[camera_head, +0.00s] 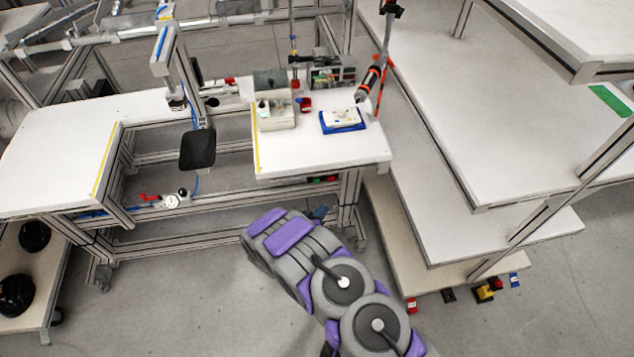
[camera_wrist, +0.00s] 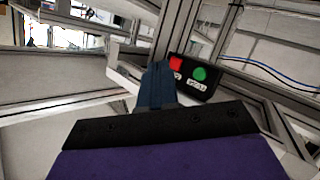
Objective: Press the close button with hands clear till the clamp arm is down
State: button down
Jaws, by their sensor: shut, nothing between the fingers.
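A dark button box (camera_wrist: 190,82) is fixed to the frame below a table edge in the wrist view. It has a red button (camera_wrist: 176,63) at left and a green button (camera_wrist: 199,74) at right; their small labels are unreadable. My gripper (camera_wrist: 157,68) is shut and empty, its tip just left of the red button and overlapping the box edge. I cannot tell if it touches. In the head view my gripper (camera_head: 320,212) is below the right table's front edge. A black pad (camera_head: 198,148) hangs in the gap between the tables; I cannot tell which part is the clamp arm.
The right white table (camera_head: 320,155) carries a grey fixture (camera_head: 274,108), a blue tray (camera_head: 342,121) and an orange-black tool (camera_head: 371,78). White shelves (camera_head: 480,130) stand at right. Dark helmet shells (camera_head: 17,293) lie on the lower left shelf.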

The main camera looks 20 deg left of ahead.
aim_at(316, 181)
jog(key=w+a+b, duration=0.3)
jog(key=w+a, duration=0.1)
jog(key=w, duration=0.3)
jog(key=shift+w+a+b, duration=0.2)
jog(key=shift+a+b, duration=0.1)
jog(key=shift+a, duration=0.05)
